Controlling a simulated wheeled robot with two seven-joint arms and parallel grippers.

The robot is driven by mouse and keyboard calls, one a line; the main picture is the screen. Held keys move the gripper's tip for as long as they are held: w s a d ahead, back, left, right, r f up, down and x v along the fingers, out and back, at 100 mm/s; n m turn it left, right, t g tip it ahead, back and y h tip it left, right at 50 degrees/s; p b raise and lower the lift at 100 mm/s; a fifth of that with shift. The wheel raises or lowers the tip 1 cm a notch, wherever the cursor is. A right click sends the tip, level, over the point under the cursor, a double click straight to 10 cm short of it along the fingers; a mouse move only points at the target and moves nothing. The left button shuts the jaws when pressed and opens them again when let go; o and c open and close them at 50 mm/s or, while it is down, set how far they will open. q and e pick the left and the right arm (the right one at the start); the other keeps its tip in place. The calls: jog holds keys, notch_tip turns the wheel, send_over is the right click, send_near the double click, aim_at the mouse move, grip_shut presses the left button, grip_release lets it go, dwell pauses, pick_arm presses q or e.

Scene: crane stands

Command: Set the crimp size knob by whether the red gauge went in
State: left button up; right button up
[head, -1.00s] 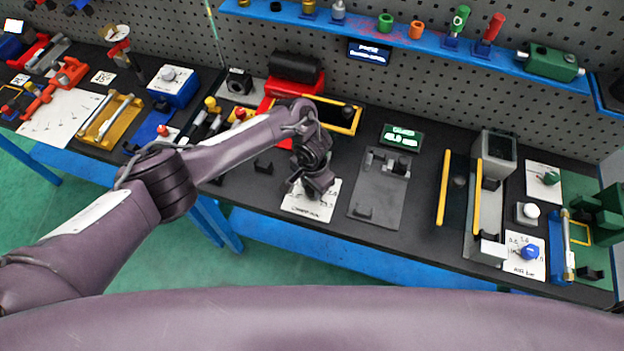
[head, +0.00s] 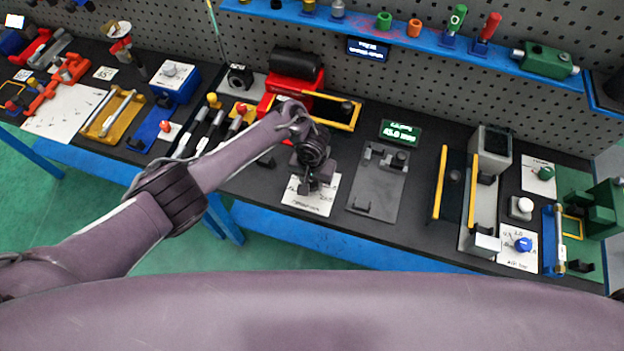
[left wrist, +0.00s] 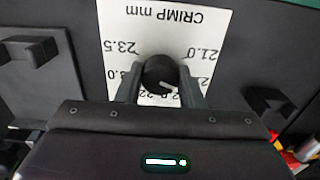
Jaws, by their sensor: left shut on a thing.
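The black crimp size knob (left wrist: 158,72) stands on a white card (left wrist: 200,30) lettered "CRIMP mm". The card is upside down in the left wrist view, with 23.5 and 21.0 readable and other numbers partly covered. The knob's pale pointer mark slants toward the picture's lower right. My left gripper (left wrist: 160,80) is shut on the knob, one finger on each side. In the head view my left gripper (head: 306,186) is over the same card (head: 325,203) and hides the knob. A red-handled gauge (head: 490,27) stands on the blue shelf. My right gripper is out of view.
A green-handled gauge (head: 456,18) stands beside the red one. A grey plate with black blocks (head: 377,180) and a green display (head: 400,132) lie right of the card. Another card with a blue knob (head: 523,244) is at the far right. Yellow-railed fixtures (head: 438,183) stand between.

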aim_at(312, 182)
pick_arm(q)
jog(key=shift+w+r, duration=0.1)
jog(key=shift+r, duration=0.05)
jog(key=o, duration=1)
jog(key=shift+r, duration=0.3)
notch_tip(312, 182, up, 7)
